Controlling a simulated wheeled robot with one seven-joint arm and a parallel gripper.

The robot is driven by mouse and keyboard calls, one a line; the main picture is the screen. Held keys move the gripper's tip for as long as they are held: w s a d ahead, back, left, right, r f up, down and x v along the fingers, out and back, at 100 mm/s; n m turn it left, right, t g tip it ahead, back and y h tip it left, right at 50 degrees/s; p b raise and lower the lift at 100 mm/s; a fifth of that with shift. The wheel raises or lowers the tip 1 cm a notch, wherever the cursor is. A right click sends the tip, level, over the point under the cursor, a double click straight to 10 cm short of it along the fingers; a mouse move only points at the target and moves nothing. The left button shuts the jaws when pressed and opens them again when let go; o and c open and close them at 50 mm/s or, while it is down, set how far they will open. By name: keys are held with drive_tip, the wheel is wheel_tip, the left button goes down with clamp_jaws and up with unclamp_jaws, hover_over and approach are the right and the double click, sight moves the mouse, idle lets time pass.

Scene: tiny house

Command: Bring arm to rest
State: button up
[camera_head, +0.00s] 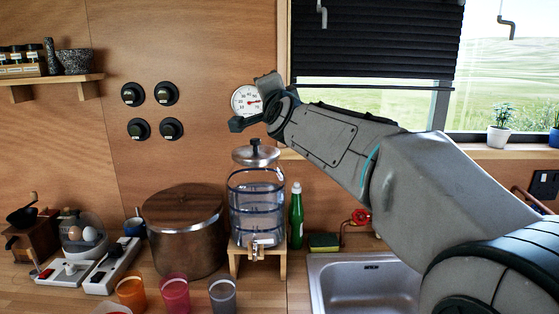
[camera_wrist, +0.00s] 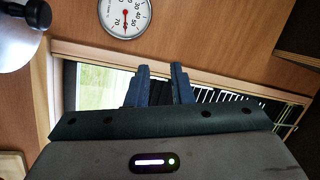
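My arm (camera_head: 390,165) reaches from the lower right across the sink toward the wooden back wall. My gripper (camera_head: 255,102) is raised in front of the wall by the round dial gauge (camera_head: 243,98), above the lidded water dispenser (camera_head: 257,203). In the wrist view my gripper (camera_wrist: 160,72) shows two dark fingers standing apart with a gap between them. Nothing is held between them. The gauge (camera_wrist: 125,15) also shows in the wrist view, beyond the fingertips.
The dispenser's metal lid (camera_head: 256,155) is just below my gripper. The sink (camera_head: 365,285) lies under my arm. A window with a black blind (camera_head: 375,40) is behind it.

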drive_tip(key=s+d+f+n+g+h, duration=0.1)
drive_tip(key=s+d+f+n+g, duration=0.2)
drive_tip(key=f, duration=0.4)
drive_tip(key=s+d+f+n+g, duration=0.2)
drive_tip(key=s+f, duration=0.3)
drive_tip(key=f, duration=0.2)
drive_tip(key=s+d+f+n+g+h, duration=0.1)
drive_tip(key=s+d+f+n+g, duration=0.2)
drive_tip(key=f, duration=0.4)
drive_tip(key=s+d+f+n+g+h, duration=0.1)
drive_tip(key=s+d+f+g, duration=0.3)
drive_tip(key=s+f, duration=0.5)
drive_tip(key=s+d+f+n+g+h, duration=0.1)
drive_tip(key=s+d+f+g, duration=0.3)
drive_tip(key=s+f, duration=0.4)
drive_tip(key=s+d, duration=0.1)
drive_tip(key=s, duration=0.5)
drive_tip(key=shift+d+f+n, duration=0.25)
drive_tip(key=shift+f+n, duration=0.15)
